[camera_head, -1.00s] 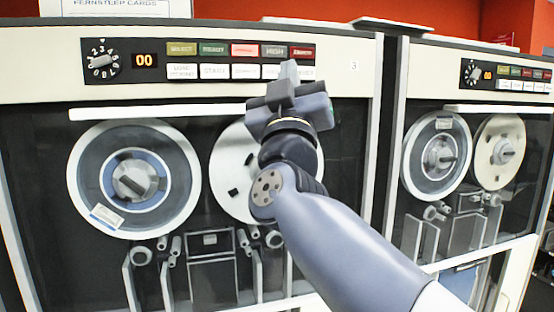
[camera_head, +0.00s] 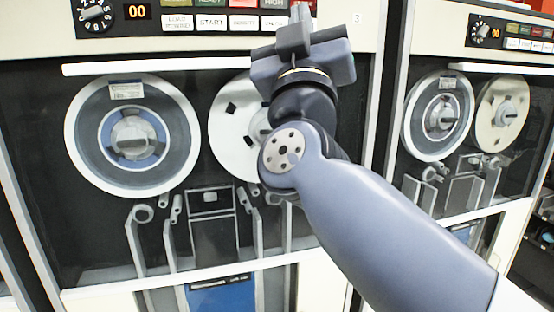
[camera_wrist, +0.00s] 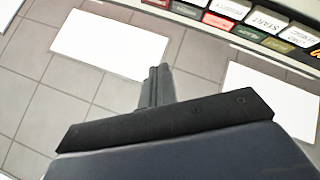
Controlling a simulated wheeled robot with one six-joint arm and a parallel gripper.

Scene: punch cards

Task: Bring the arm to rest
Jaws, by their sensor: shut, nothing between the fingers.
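My gripper (camera_head: 297,28) is in the upper middle of the head view, at the end of my blue-grey arm, in front of the tape cabinet's button row. It is shut and holds nothing. In the wrist view its closed fingers (camera_wrist: 157,82) point away over a grey tiled floor and white flat surfaces. The arm reaches up from the lower right and hides part of the right-hand reel.
A tape cabinet (camera_head: 225,68) fills the view, with a left reel (camera_head: 170,155), a white right reel (camera_head: 228,135) and labelled buttons (camera_head: 211,22). A second cabinet (camera_head: 490,58) stands to the right. I cannot tell the gripper's exact clearance from the panel.

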